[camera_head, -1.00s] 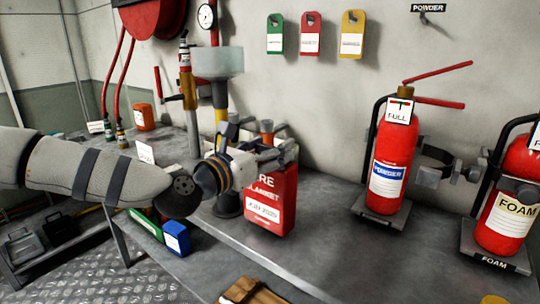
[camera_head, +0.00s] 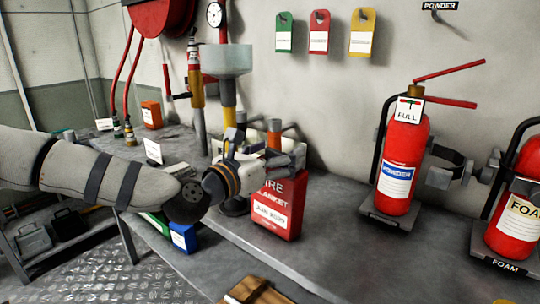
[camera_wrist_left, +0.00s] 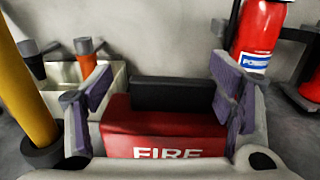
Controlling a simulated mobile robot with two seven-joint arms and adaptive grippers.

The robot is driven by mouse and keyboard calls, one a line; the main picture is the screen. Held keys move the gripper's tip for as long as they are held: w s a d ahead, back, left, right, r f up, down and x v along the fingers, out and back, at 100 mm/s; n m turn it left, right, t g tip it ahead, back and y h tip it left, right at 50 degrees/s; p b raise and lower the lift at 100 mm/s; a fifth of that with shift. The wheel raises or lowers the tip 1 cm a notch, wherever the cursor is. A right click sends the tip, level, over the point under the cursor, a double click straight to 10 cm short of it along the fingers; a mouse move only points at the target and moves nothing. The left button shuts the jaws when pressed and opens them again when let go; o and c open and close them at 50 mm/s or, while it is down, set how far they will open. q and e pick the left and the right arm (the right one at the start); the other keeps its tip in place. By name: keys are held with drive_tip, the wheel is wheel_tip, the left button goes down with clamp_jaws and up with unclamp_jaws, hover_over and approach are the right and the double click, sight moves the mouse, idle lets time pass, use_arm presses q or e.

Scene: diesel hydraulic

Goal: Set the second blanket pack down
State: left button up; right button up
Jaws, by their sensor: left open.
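A red fire blanket pack (camera_head: 275,210) with a white label stands upright on the grey bench (camera_head: 340,262). My left gripper (camera_head: 284,160) is at its top edge in the head view and hides part of that edge. In the left wrist view, the open fingers (camera_wrist_left: 163,103) are spread to either side of the red pack (camera_wrist_left: 150,128), with a dark block (camera_wrist_left: 172,96) on or behind its top. Gaps show between the finger pads and that dark block. No second blanket pack can be made out, and my right gripper is out of view.
A powder extinguisher (camera_head: 402,165) and a foam extinguisher (camera_head: 520,215) stand to the right. Blue (camera_head: 183,237) and green boxes are left of the pack, and a funnel (camera_head: 227,60) on a post is behind my gripper. A brown wooden item (camera_head: 257,291) lies in front. Bench between pack and extinguishers is clear.

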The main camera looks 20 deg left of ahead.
use_arm(q)
drive_tip(key=p+v, duration=0.1)
drive_tip(key=v, duration=1)
drive_tip(key=s+d+f+m+g, duration=0.35)
drive_tip(key=s+f+m, duration=0.2)
drive_tip(key=f, duration=0.35)
drive_tip(key=s+d+f+m+g, duration=0.35)
drive_tip(key=s+f, duration=0.25)
drive_tip(key=f, duration=0.3)
drive_tip(key=s+d+f+m+g, duration=0.2)
drive_tip(key=s+f+m+g, duration=0.25)
drive_tip(key=f, duration=0.35)
drive_tip(key=s+a+f+m+g+y, duration=0.2)
drive_tip(key=s+a+f+m, duration=0.1)
drive_tip(key=s+m, duration=0.3)
drive_tip(key=s+a+f+m+g+y, duration=0.2)
drive_tip(key=s+a+f+m+g, duration=0.1)
drive_tip(key=s, duration=0.8)
drive_tip(key=s+a+f+m+g+y, duration=0.2)
drive_tip(key=s+a+f+m+g, duration=0.1)
drive_tip(key=s+m, duration=0.6)
wheel_tip(320, 180, down, 3)
drive_tip(key=shift+s+a+r, duration=0.1)
drive_tip(key=shift+s+a, duration=0.1)
drive_tip(key=shift+a, duration=0.6)
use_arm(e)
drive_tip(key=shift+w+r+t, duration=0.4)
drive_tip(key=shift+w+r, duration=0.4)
